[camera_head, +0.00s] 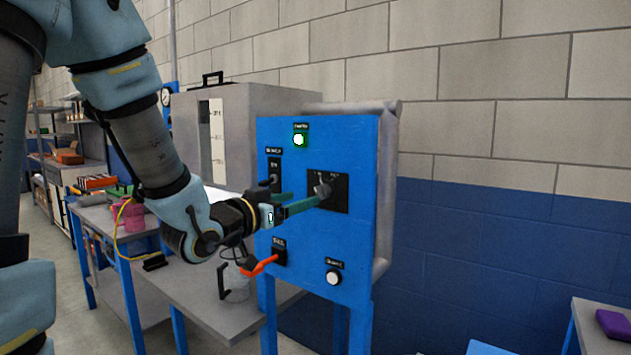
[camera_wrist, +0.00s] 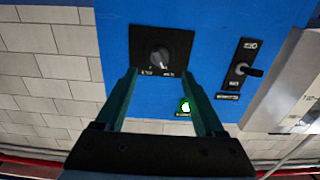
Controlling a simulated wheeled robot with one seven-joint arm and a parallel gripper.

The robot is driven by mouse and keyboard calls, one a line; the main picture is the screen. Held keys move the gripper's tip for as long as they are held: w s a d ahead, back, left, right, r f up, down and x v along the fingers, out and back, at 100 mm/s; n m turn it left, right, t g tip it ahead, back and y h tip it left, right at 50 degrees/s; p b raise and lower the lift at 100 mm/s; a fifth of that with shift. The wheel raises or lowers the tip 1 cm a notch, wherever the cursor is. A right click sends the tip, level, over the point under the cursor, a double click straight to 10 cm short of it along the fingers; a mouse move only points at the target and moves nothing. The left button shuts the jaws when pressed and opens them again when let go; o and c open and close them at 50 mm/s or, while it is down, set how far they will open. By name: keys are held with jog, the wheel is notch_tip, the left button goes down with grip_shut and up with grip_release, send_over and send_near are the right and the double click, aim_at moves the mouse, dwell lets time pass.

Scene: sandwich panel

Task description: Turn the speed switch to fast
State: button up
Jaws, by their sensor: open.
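The speed switch is a dark grey rotary knob (camera_head: 323,189) on a black square plate (camera_head: 341,192), set in the blue panel (camera_head: 345,250). My gripper (camera_head: 306,201) points at the knob with its green fingers apart. In the wrist view the knob (camera_wrist: 159,57) appears upside down, just beyond and roughly midway between the open fingertips (camera_wrist: 160,72). Small white labels run along one edge of the plate, too blurred to read surely. I cannot tell which label the knob points to, or whether a finger touches it.
The panel also bears a lit green lamp (camera_head: 299,140), a toggle switch (camera_head: 268,181) at left, a red-orange lever (camera_head: 261,266) below my gripper and a white button (camera_head: 333,278). A grey cabinet (camera_head: 240,125) stands behind left. A grey workbench (camera_head: 200,290) lies below my arm.

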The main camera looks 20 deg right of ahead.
aim_at(317, 194)
jog(key=p+x, duration=0.1)
jog(key=x, duration=0.6)
jog(key=shift+d+f, duration=0.1)
jog(key=shift+d, duration=0.05)
jog(key=shift+c, duration=0.4)
grip_shut()
